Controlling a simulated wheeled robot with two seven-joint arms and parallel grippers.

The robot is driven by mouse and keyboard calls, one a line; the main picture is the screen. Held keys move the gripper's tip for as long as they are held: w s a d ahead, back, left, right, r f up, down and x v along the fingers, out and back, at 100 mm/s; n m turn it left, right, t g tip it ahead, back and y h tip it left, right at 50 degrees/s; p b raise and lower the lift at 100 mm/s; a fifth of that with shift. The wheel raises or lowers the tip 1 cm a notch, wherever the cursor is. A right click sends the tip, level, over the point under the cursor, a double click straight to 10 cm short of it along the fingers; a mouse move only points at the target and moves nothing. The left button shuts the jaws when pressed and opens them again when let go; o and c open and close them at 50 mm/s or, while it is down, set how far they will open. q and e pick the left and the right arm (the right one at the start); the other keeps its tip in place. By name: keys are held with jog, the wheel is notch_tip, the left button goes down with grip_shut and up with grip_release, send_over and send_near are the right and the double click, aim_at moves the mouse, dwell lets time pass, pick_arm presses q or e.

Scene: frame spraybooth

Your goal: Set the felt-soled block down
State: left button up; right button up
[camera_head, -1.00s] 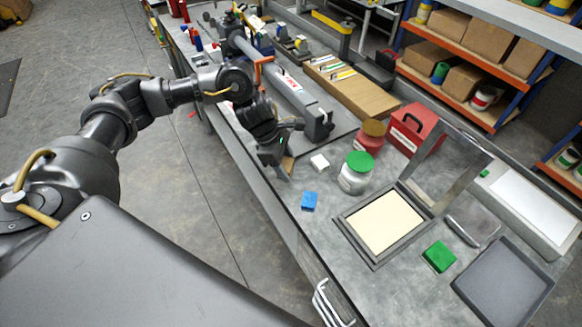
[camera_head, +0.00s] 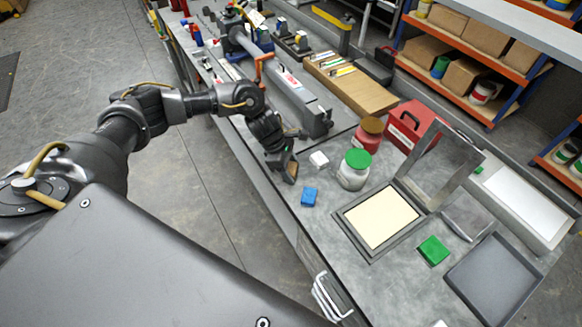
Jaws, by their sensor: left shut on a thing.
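My left gripper (camera_head: 284,162) is over the near edge of the grey bench, left of a small white block. It is shut on a tan block (camera_head: 292,171), which I take to be the felt-soled block. Only a small part of the block shows beside the dark fingers, and its felt sole cannot be made out. I cannot tell whether the block touches the bench top. My right gripper is not in view.
Close by are the white block (camera_head: 319,159), a blue block (camera_head: 309,196) and a green-lidded jar (camera_head: 354,170). Further right are a framed cream pad (camera_head: 378,218), a green block (camera_head: 433,250) and a grey tray (camera_head: 493,279). A long grey machine (camera_head: 290,92) lies behind the gripper.

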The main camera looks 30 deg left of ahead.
pick_arm(q)
jog(key=shift+f, duration=0.2)
jog(key=o, duration=0.9)
jog(key=shift+r, duration=0.1)
jog(key=shift+r+p, duration=0.3)
jog(key=shift+p, duration=0.05)
jog(key=shift+b+v, duration=2.5)
jog(key=shift+v, duration=3.35)
jog(key=shift+a, duration=0.1)
